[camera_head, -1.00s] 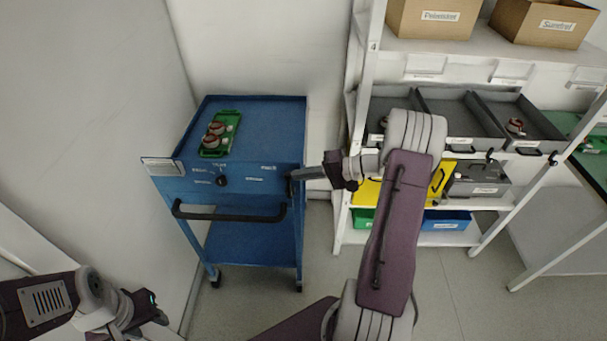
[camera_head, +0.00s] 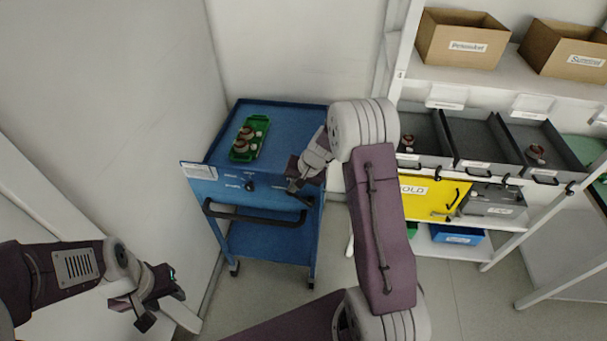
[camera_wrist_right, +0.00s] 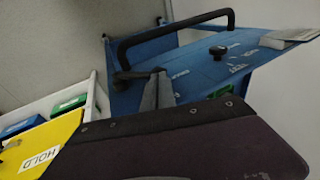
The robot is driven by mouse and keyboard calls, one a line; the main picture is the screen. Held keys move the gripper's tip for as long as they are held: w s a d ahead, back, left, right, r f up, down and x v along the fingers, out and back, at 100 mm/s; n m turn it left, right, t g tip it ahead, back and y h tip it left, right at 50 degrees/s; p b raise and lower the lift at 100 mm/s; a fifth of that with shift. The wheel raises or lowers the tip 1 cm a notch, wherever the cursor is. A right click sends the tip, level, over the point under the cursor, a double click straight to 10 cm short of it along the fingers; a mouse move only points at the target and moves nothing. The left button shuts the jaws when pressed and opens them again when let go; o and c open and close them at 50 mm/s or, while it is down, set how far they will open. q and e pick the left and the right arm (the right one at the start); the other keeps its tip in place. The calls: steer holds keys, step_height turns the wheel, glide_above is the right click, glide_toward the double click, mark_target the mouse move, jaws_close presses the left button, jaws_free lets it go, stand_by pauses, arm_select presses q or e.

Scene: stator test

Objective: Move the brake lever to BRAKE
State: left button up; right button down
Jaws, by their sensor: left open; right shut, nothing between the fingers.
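The blue cart (camera_head: 283,121) has a front panel with small labels and a dark round knob (camera_head: 249,186); the knob also shows in the right wrist view (camera_wrist_right: 217,51). I cannot tell for certain which part is the brake lever, and the labels are too small to read. My right gripper (camera_head: 294,187) is shut and empty at the right end of the panel, its fingers close to the panel; whether they touch it is unclear. The fingers show in the right wrist view (camera_wrist_right: 156,92) beside the black handle's end. My left gripper (camera_head: 163,303) is open and empty, low at the left, away from the cart.
A black handle bar (camera_head: 255,219) runs across the cart's front. A green tray (camera_head: 236,154) with red-and-grey parts lies on the cart top. A shelf rack with grey bins (camera_head: 480,140), a yellow HOLD bin (camera_head: 425,198) and cartons (camera_head: 462,38) stands at right. A wall is close at left.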

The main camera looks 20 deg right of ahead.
arm_select(q)
steer(key=shift+s+r+b, duration=0.1)
steer(key=shift+r+b, duration=0.2)
steer(key=shift+b, duration=0.15)
arm_select(e)
steer(key=shift+g+h, duration=0.3)
steer(key=shift+h, duration=0.1)
steer(key=a+f, duration=0.1)
steer(key=w+a+f, duration=0.1)
steer(key=f, duration=0.1)
steer(key=w+a+f, duration=0.1)
steer(key=a, duration=0.1)
steer(key=shift+w+f, duration=0.15)
steer(key=shift+f, duration=0.2)
steer(key=shift+a+f, duration=0.1)
steer(key=shift+f, duration=0.05)
steer(key=shift+s, duration=0.2)
arm_select(q)
steer(key=shift+s+a+r+p, duration=0.1)
steer(key=shift+a+r+p, duration=0.15)
steer(key=shift+r+p, duration=0.35)
steer(key=shift+s+a+r+p, duration=0.1)
steer(key=shift+a+r+p, duration=0.1)
steer(key=shift+r+p, duration=0.4)
arm_select(e)
steer(key=a+r, duration=0.3)
steer(key=r, duration=1.1)
arm_select(q)
steer(key=shift+d, duration=0.1)
